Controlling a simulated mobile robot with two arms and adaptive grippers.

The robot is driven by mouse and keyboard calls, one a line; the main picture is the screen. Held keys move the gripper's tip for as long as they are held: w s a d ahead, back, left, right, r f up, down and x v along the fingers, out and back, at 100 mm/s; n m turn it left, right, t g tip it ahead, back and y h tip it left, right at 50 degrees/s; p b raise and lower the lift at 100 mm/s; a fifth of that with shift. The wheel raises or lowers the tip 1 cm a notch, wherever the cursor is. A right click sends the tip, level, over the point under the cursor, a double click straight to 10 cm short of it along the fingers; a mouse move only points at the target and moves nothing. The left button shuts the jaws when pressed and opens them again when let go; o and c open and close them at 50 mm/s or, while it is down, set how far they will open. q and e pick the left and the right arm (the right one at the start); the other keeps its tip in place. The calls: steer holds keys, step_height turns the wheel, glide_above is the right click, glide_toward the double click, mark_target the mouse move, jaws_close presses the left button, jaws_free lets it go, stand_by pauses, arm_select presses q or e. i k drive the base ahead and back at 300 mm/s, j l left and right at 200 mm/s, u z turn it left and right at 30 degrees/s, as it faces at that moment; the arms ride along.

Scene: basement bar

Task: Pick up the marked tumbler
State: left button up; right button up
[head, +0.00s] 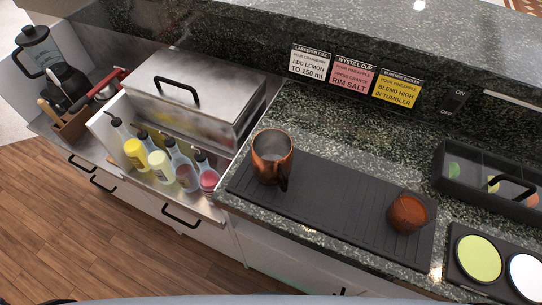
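A copper-coloured metal mug or tumbler (271,158) with a dark handle stands upright on the left part of a black ribbed mat (330,205). A smaller reddish-brown tumbler (407,212) stands on the right part of the same mat. I cannot make out a clear mark on either one. Neither of my grippers shows in the head view.
An open bottle rack (130,165) with several bottles and a steel lidded box (196,90) are left of the mat. A black lidded garnish box (485,178) and a tray of coloured rimming dishes (455,262) are at right. Recipe cards (353,74) stand behind.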

mark_target(418, 204)
steer(key=k+l+z, duration=0.1)
steer(key=l+z, duration=0.15)
steer(key=z, duration=0.15)
steer(key=l+z, duration=0.2)
steer(key=z, duration=0.6)
